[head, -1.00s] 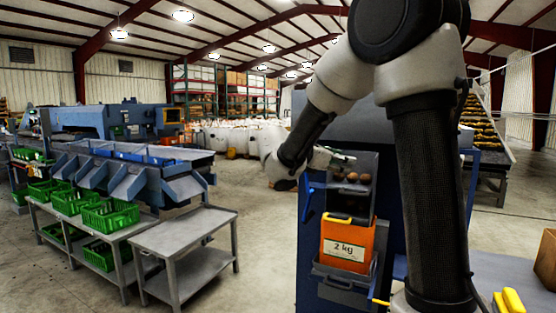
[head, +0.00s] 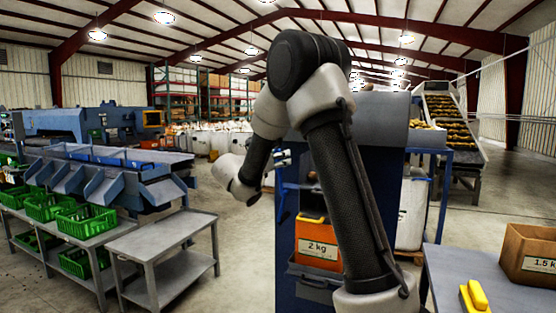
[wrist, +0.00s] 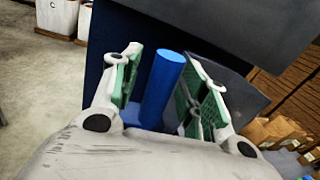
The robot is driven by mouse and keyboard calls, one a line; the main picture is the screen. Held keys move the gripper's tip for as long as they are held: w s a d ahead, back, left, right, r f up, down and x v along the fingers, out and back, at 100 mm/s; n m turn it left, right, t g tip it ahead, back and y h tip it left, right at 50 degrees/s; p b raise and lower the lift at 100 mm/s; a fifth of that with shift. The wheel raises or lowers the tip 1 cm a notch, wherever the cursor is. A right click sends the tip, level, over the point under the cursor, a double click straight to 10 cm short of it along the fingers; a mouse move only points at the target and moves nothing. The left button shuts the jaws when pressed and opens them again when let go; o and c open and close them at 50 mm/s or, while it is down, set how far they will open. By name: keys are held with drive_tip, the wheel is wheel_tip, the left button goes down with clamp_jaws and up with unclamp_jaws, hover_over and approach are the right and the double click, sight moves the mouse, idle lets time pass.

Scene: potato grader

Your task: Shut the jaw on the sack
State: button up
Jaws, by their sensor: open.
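The orange sack (head: 312,247), marked 2 kg, hangs upright at the front of the dark blue bagging machine in the head view. My arm covers its right part. A blue lever (head: 283,203) stands at the left of the sack's mouth. My gripper (head: 283,158) is above the sack, by the machine's upper front. In the wrist view my gripper (wrist: 165,65) is open, with a blue cylindrical bar (wrist: 163,85) standing between its green-padded fingers. I cannot tell whether they touch it. The sack is not seen in the wrist view, and the jaw itself is hard to make out.
A grey table (head: 450,268) at the right bears a carton (head: 525,253) marked 1.5 k and a yellow-handled tool (head: 473,296). A grey steel table (head: 165,240) and several green crates (head: 86,222) stand at the left. Open concrete floor lies between them and the machine.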

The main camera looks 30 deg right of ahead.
clamp_jaws()
drive_tip(key=w+a+f+n+t, duration=0.1)
drive_tip(key=w+a+f+n, duration=0.1)
drive_tip(key=w+a+n, duration=0.2)
drive_tip(key=shift+w+a+f+n+h, duration=0.15)
drive_tip(key=shift+w+f+n+h, duration=0.4)
drive_tip(key=shift+n, duration=0.85)
drive_tip(key=shift+w+r, duration=0.15)
drive_tip(key=shift+w, duration=0.05)
